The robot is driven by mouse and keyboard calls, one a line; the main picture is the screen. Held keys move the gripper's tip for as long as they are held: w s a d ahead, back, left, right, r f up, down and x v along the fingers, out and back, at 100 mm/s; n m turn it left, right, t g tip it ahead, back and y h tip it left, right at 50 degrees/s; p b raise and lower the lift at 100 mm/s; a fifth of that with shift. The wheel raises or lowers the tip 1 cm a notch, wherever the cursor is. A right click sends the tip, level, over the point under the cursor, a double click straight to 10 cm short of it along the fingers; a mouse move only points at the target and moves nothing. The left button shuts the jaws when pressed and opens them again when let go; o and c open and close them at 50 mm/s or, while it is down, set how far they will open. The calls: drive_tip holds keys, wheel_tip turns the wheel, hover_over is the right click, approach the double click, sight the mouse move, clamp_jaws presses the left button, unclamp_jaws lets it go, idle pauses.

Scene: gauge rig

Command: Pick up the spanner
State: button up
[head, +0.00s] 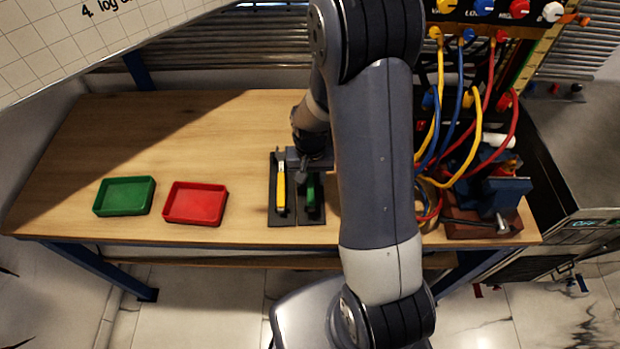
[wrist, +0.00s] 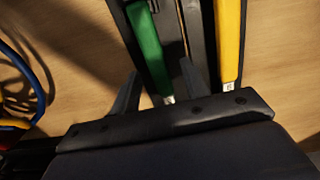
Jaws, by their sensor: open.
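Two tools lie side by side in dark holders on the bench: a yellow-handled tool (head: 281,192) and a green-handled tool (head: 311,196). I cannot tell for sure which is the spanner; the yellow one shows a metal end at its top, and the green one's head is hidden under my gripper (head: 306,172). In the wrist view, my open gripper (wrist: 158,88) has a finger on either side of the green-handled tool (wrist: 146,48), near its metal end. The yellow-handled tool (wrist: 229,42) lies outside the fingers, to the right. Nothing is held.
A green tray (head: 125,196) and a red tray (head: 195,203), both empty, stand left on the wooden bench (head: 215,125). A blue vise (head: 495,195) and coloured hoses (head: 455,150) crowd the right. The bench between the trays and back edge is clear.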

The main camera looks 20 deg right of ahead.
clamp_jaws()
idle(0.4)
